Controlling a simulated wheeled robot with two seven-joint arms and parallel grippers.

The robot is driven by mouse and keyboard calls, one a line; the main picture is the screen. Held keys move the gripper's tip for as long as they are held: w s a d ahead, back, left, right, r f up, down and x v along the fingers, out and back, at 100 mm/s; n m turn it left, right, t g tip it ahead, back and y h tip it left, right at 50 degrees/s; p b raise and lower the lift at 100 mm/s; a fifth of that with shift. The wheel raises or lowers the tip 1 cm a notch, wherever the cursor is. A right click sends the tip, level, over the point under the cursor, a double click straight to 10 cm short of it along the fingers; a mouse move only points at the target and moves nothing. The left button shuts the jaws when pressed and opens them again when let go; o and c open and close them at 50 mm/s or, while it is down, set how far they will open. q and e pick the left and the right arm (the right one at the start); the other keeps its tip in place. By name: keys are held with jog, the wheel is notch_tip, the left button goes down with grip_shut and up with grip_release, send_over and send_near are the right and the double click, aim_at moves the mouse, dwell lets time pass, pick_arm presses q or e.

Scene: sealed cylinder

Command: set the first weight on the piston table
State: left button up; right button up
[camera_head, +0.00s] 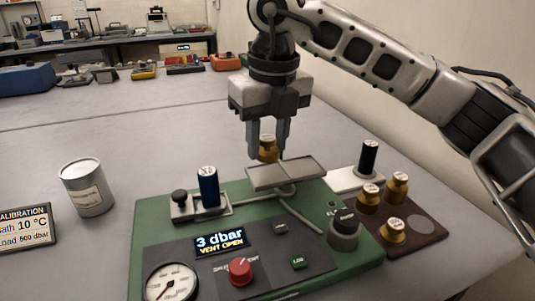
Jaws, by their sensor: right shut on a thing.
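My right gripper (268,145) comes down from the top, pointing downward, and is shut on a brass weight (267,155). The weight is upright between the fingers, at the back left edge of the piston table (297,174) in the picture. I cannot tell whether it touches the plate or hangs above it. The piston table is a flat grey square plate on the green apparatus (146,225). Several other brass weights, one of them here (392,229), stand on a dark brown tray (432,240) at the right. My left gripper is not in view.
A blue-topped cylinder (208,186) stands left of the plate, a black one (368,157) at its right. The front panel has a display (221,241) reading "3 dbar VENT OPEN", a red knob (241,270) and a gauge. A metal can (87,188) stands at the left.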

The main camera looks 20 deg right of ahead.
aim_at(267, 158)
jog(key=shift+w+f, duration=0.15)
jog(key=shift+f, duration=1.5)
jog(key=shift+f, duration=0.2)
jog(key=o, duration=1.1)
jog(key=shift+s+d+r, duration=0.1)
jog(key=shift+s+r, duration=0.05)
jog(key=shift+r, duration=1.15)
jog(key=shift+s+a+r, duration=0.1)
jog(key=shift+s+r, duration=0.05)
jog(key=shift+r, duration=1.2)
jog(key=shift+s+d+r, duration=0.1)
jog(key=shift+s+r, duration=0.05)
jog(key=shift+r, duration=1.15)
